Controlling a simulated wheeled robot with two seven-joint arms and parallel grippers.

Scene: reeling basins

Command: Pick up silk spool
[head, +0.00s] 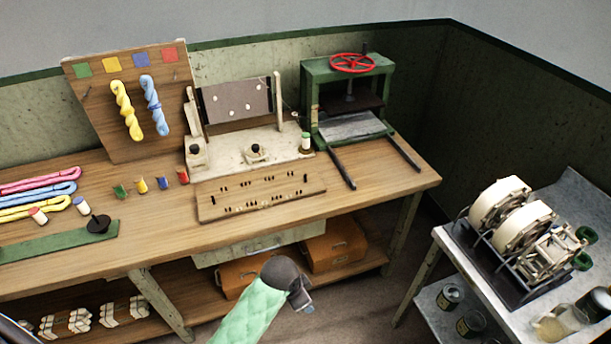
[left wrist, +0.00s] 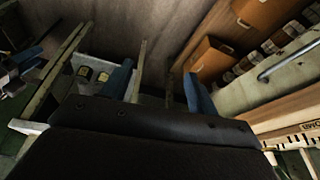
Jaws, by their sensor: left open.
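Several small thread spools stand on the wooden bench: a green spool (head: 120,191), a yellow spool (head: 142,186), a blue spool (head: 162,183) and a red spool (head: 183,176) in a row. A red-and-white spool (head: 38,215) and a blue-and-white spool (head: 81,205) are at the left, and a green-and-white one (head: 306,142) stands by the machine. I cannot tell which is the silk spool. My left gripper (head: 302,294) is in front of and below the bench edge, away from every spool. Its two blue fingers (left wrist: 158,88) are apart and empty in the left wrist view.
The wooden bench (head: 370,190) has a slotted board (head: 260,190), a green press (head: 350,95) and a peg board with skeins (head: 95,120). Orange boxes (head: 335,247) sit on the lower shelf. A metal cart (head: 450,240) with white reels stands at right.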

